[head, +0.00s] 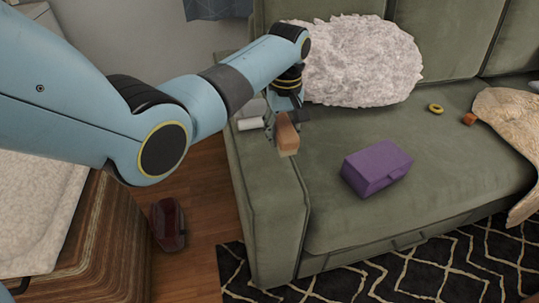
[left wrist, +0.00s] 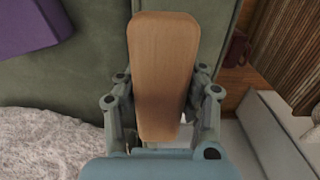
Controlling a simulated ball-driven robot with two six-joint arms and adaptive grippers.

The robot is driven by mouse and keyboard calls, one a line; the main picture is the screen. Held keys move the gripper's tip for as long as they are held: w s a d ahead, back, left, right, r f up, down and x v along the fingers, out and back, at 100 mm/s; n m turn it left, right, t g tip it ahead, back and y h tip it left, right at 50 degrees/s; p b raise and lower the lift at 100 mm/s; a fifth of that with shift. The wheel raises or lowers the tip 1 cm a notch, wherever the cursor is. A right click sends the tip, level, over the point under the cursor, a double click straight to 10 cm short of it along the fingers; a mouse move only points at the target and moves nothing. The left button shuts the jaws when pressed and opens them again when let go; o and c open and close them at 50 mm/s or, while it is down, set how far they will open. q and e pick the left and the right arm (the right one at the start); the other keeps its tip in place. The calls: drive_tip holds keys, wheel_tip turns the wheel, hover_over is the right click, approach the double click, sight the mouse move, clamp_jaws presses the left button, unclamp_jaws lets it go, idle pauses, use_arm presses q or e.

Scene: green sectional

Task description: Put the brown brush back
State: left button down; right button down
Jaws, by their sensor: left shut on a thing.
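The brown brush (head: 287,136) has a brown wooden back with a paler underside in the head view. My left gripper (head: 283,121) is shut on it and holds it by the sofa's left armrest. Whether the brush touches the sofa I cannot tell. In the left wrist view the brush (left wrist: 163,70) lies lengthwise between the two fingers (left wrist: 160,105), its wooden back toward the camera. My right gripper is not in view.
A green sofa (head: 330,225) holds a purple box (head: 376,167), a fluffy white cushion (head: 362,60), a yellow ring (head: 436,107) and a small orange block (head: 469,119). A dark red object (head: 168,224) stands on the wooden floor, left of the sofa.

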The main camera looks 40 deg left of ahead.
sight(267, 166)
use_arm(q)
drive_tip(key=s, duration=0.1)
drive_tip(key=s+a+f, duration=0.1)
drive_tip(key=s+f, duration=0.1)
drive_tip(key=shift+s+a+f, duration=0.2)
drive_tip(key=shift+s+a, duration=0.05)
drive_tip(key=shift+a, duration=0.05)
drive_tip(key=shift+s+f, duration=0.15)
drive_tip(key=shift+f, duration=0.05)
wheel_tip(267, 166, down, 4)
drive_tip(key=shift+f+b, duration=0.1)
drive_tip(key=shift+b, duration=0.6)
drive_tip(key=shift+r, duration=0.2)
drive_tip(key=c, duration=0.8)
unclamp_jaws()
drive_tip(key=shift+f, duration=0.15)
drive_tip(key=shift+o, duration=0.2)
